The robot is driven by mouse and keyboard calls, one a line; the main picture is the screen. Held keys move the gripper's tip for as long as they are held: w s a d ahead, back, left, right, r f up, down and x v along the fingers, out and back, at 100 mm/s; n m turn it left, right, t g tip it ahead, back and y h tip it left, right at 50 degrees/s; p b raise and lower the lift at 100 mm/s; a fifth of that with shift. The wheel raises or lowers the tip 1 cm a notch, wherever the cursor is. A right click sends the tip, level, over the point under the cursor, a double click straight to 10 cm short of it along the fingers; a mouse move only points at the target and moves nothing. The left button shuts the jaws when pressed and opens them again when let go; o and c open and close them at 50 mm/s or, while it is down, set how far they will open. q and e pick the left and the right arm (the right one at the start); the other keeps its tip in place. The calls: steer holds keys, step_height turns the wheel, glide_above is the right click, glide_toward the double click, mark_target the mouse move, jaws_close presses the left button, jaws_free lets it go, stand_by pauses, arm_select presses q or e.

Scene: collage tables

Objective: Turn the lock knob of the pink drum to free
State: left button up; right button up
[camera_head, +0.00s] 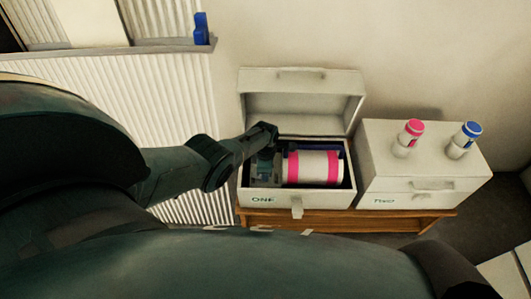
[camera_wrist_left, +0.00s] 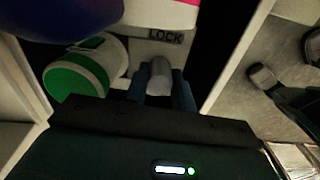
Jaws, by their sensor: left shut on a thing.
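The pink drum (camera_head: 314,168), white with pink bands, lies in the open box marked ONE (camera_head: 315,198). Part of it shows at the top of the left wrist view (camera_wrist_left: 170,12). My left gripper (camera_head: 265,160) reaches down into the box at the drum's left end. In the left wrist view its fingers stand on both sides of the grey lock knob (camera_wrist_left: 160,78) and are shut on it. The word LOCK (camera_wrist_left: 164,38) is printed beside the knob. In the head view the gripper hides the knob. My right gripper is not in view.
A closed box marked Two (camera_head: 410,187) stands to the right, with a pink-capped bottle (camera_head: 409,139) and a blue-capped bottle (camera_head: 464,141) on top. The raised lid (camera_head: 300,100) stands behind the gripper. A green-ended cylinder (camera_wrist_left: 78,75) lies close to my left fingers.

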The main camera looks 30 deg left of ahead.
arm_select(q)
steer(key=shift+a+n, duration=0.1)
steer(key=shift+n, duration=1)
steer(key=o, duration=1)
steer(key=shift+r, duration=0.1)
